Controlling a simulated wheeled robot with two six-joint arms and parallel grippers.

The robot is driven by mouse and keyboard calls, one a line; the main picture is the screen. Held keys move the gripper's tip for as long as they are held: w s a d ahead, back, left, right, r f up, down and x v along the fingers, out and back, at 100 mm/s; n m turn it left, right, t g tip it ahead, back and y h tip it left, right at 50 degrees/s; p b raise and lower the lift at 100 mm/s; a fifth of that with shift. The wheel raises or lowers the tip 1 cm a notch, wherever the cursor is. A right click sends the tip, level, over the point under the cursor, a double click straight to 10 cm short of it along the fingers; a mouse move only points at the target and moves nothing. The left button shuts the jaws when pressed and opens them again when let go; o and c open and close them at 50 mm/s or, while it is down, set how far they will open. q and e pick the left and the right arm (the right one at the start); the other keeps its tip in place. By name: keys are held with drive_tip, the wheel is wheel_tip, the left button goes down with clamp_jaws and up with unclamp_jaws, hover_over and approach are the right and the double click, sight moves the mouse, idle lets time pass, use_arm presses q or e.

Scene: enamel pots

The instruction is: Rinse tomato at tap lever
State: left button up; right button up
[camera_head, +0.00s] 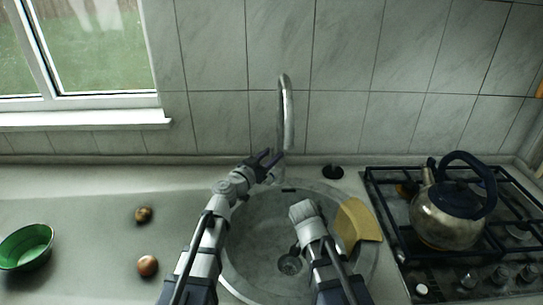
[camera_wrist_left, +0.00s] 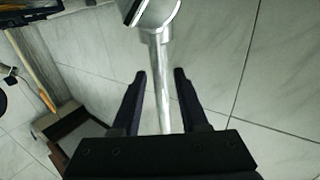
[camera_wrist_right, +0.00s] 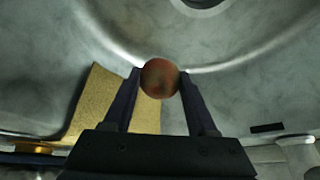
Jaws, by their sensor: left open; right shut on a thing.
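The metal tap (camera_head: 287,110) rises behind the round sink (camera_head: 232,262). My left gripper (camera_head: 268,158) is open close to the tap's lower part. In the left wrist view a slim metal rod of the tap (camera_wrist_left: 163,85) shows between the spread fingers (camera_wrist_left: 160,72); I cannot tell whether they touch it. I cannot make out the lever separately in the head view. In the right wrist view my right gripper (camera_wrist_right: 160,85) is shut on a reddish tomato (camera_wrist_right: 160,77), over the sink. In the head view my right arm hides the tomato.
A yellow cloth-like piece (camera_head: 357,224) lies over the sink's right edge. A kettle (camera_head: 447,217) stands on the gas hob (camera_head: 400,244) at right. A green bowl (camera_head: 27,258) and two small round items (camera_head: 143,214) (camera_head: 148,266) are on the left counter. A black disc (camera_head: 333,172) lies behind the sink.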

use_arm(q)
drive_tip(key=shift+c, duration=0.4)
clamp_jaws()
idle(1.1)
